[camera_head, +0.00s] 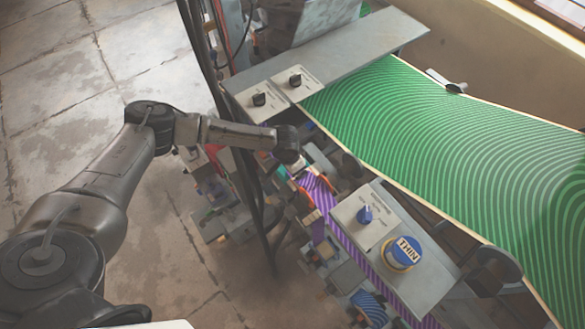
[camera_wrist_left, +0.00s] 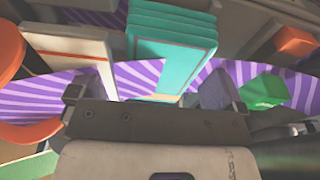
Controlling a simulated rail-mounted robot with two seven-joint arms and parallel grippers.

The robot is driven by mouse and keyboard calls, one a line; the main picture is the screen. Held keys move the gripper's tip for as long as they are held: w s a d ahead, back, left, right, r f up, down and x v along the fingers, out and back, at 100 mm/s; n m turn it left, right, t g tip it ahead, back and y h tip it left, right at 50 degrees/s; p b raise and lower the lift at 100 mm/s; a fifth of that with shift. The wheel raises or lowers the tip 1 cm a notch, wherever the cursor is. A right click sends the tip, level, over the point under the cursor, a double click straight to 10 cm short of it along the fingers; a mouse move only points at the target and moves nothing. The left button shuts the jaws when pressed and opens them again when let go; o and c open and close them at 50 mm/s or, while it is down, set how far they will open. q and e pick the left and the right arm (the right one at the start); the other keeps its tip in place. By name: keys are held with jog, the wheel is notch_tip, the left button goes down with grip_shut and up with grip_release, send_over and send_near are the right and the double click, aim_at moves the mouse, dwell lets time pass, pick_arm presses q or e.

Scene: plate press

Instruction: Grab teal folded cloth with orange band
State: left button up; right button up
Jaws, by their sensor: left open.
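A teal folded cloth (camera_wrist_left: 172,45) with stacked layers shows at the upper middle of the left wrist view, over a purple striped surface (camera_wrist_left: 135,78). My right gripper is not in view.
A white folded item (camera_wrist_left: 72,45) lies left of the teal cloth, and a green item (camera_wrist_left: 263,90) lies to the right. Grey control boxes with knobs (camera_head: 273,92) and a blue THIN button (camera_head: 402,253) stand close by. A wide green striped belt (camera_head: 450,150) runs to the right.

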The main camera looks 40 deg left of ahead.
pick_arm(q)
jog(key=c, duration=1)
